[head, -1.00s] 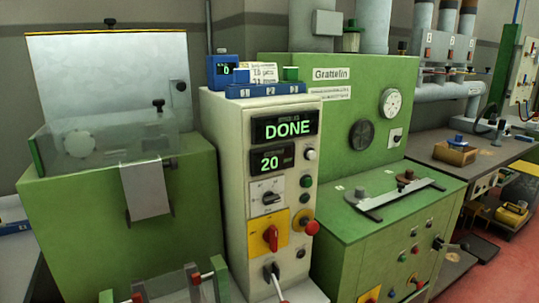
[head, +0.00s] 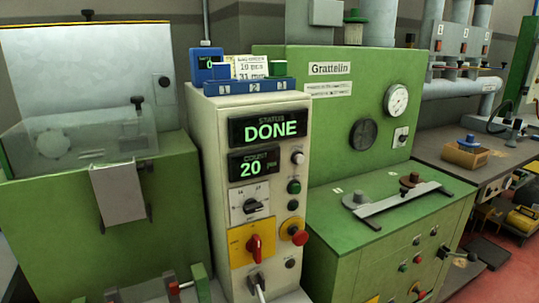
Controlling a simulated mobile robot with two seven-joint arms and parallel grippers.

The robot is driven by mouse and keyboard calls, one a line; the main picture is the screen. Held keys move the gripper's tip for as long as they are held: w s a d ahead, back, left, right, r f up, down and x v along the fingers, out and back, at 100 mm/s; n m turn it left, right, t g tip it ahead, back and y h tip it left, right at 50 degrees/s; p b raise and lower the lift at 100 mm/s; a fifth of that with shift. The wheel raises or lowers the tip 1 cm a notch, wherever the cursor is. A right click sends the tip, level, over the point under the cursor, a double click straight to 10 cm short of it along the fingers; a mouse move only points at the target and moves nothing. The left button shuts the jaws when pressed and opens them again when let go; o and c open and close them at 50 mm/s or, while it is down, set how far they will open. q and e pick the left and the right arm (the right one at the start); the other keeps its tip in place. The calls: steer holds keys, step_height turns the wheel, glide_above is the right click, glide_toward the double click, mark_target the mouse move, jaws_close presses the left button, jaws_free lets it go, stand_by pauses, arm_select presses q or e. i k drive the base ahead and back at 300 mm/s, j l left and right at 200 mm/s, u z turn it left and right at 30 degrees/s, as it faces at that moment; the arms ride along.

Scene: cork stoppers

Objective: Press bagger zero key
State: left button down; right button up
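The cream control column (head: 221,150) stands at centre, with a green-lit status display (head: 268,129) reading DONE and a count display (head: 254,164) reading 20. Right of the displays are a white button (head: 297,158), a green button (head: 294,187) and a dark button (head: 292,205). Below are a red mushroom button (head: 299,237), a red rotary switch (head: 254,246) on a yellow plate, and a small dark button (head: 291,263). Labels by the buttons are too small to read, so I cannot tell which one is the zero key. Neither of my grippers is in view.
A blue rack (head: 240,87) and a small blue device (head: 207,65) sit on top of the column. A green machine with a clear hood (head: 70,150) stands left. The green Grattelin machine (head: 350,110) stands right. Red floor (head: 490,270) shows at far right.

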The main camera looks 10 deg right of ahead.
mark_target(299, 159)
steer(key=i+l+u, duration=0.1)
steer(key=l+u, duration=0.15)
steer(key=l, duration=0.15)
steer(key=l+u, duration=0.25)
steer(key=l, duration=0.6)
steer(key=i+l+u, duration=0.1)
steer(key=l, duration=0.3)
